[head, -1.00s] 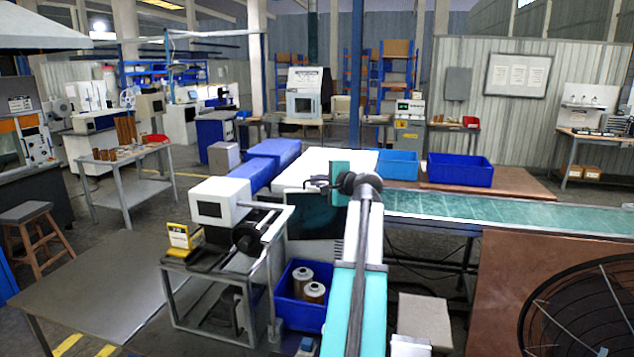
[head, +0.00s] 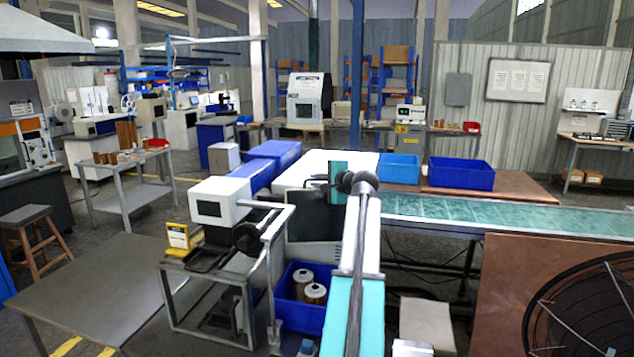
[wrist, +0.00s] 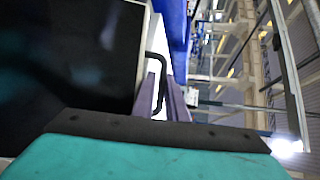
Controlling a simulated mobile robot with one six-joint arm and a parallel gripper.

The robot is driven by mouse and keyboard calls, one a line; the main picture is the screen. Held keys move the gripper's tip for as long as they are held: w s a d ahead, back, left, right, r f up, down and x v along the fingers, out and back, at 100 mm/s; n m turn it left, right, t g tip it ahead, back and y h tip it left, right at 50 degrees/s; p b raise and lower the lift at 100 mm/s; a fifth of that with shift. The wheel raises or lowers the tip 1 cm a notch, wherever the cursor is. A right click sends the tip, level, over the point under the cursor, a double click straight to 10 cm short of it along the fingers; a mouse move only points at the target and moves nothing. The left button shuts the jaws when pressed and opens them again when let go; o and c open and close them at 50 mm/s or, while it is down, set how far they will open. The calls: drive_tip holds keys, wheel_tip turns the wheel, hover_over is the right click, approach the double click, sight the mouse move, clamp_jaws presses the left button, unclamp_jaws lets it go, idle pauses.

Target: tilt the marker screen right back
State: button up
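The marker screen seems to be the dark upright panel (head: 312,215) left of my arm in the head view. It fills the upper left of the wrist view as a flat black face (wrist: 70,55). A bent black handle (wrist: 163,68) stands out from its edge. My gripper (wrist: 165,85) has its two greyish fingers apart, with the handle between or just in front of them. I cannot tell whether they touch it. In the head view my own arm hides most of the gripper.
A white boxy machine (head: 220,203) stands on a metal frame to the left. A blue bin (head: 285,307) with two cartridges (head: 315,292) sits below the panel. A green conveyor (head: 500,212) runs right, with blue bins (head: 460,173) behind it. A black round guard (head: 590,310) is front right.

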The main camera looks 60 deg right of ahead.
drive_tip(key=shift+s, duration=0.15)
drive_tip(key=b+v, duration=0.3)
drive_tip(key=v, duration=1)
drive_tip(key=shift+s+a+b, duration=0.15)
drive_tip(key=shift+s+b, duration=0.15)
drive_tip(key=shift+r, duration=0.15)
